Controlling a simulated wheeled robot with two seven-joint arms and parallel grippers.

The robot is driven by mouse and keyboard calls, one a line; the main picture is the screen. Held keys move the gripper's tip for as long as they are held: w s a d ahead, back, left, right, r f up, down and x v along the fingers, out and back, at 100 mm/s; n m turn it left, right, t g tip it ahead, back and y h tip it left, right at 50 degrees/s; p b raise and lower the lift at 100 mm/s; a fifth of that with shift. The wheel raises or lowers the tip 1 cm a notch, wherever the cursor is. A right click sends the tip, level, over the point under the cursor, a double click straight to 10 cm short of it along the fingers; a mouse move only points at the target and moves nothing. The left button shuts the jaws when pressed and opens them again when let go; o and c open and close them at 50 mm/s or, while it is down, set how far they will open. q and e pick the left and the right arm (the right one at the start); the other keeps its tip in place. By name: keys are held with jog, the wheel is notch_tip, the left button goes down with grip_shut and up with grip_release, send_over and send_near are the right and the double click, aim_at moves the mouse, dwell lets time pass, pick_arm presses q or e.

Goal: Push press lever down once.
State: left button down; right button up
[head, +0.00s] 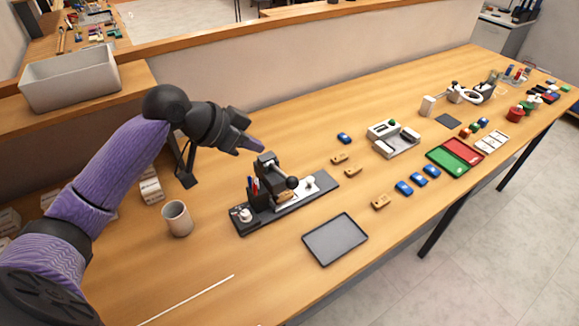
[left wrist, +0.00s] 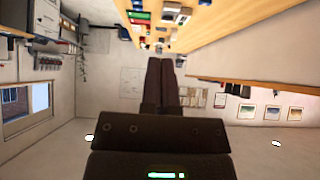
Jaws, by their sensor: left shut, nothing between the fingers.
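The press (head: 263,170) is a small black device on a dark base plate (head: 257,228) on the wooden table. Its lever ends in a round black knob (head: 292,183), which sits at the press's right side. My left gripper (head: 258,146) comes in from the left and hangs above and just behind the top of the press, its fingers pointing right. In the head view it looks close to the press, but I cannot tell the gap. In the left wrist view its dark fingers (left wrist: 160,62) are together with nothing between them. My right gripper does not show.
A beige cup (head: 177,218) stands left of the press, and a dark grey tray (head: 335,240) lies in front. Several blue and wooden pieces lie to the right, beside a white device (head: 394,139) and a red and green case (head: 455,156). A low wall runs behind the table.

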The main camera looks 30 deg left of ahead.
pick_arm(q)
jog(key=b, duration=0.1)
send_over(288, 183)
notch_tip(288, 183, down, 7)
jog(key=shift+a+f, duration=0.1)
jog(key=shift+a, duration=0.05)
notch_tip(288, 183, down, 3)
jog(key=shift+w+r+b, duration=0.15)
jog(key=shift+b, duration=0.15)
jog(key=shift+f, duration=0.65)
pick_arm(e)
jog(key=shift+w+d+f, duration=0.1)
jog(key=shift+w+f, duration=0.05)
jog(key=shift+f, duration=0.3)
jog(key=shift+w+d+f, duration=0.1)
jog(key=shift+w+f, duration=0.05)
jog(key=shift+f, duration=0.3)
pick_arm(q)
jog(key=shift+f, duration=0.25)
jog(key=shift+m+t+y, duration=0.6)
jog(key=shift+y, duration=0.2)
jog(key=f, duration=0.1)
jog(key=d+f, duration=0.1)
jog(key=s+f, duration=0.1)
jog(key=shift+d+f, duration=0.3)
jog(key=shift+f, duration=0.05)
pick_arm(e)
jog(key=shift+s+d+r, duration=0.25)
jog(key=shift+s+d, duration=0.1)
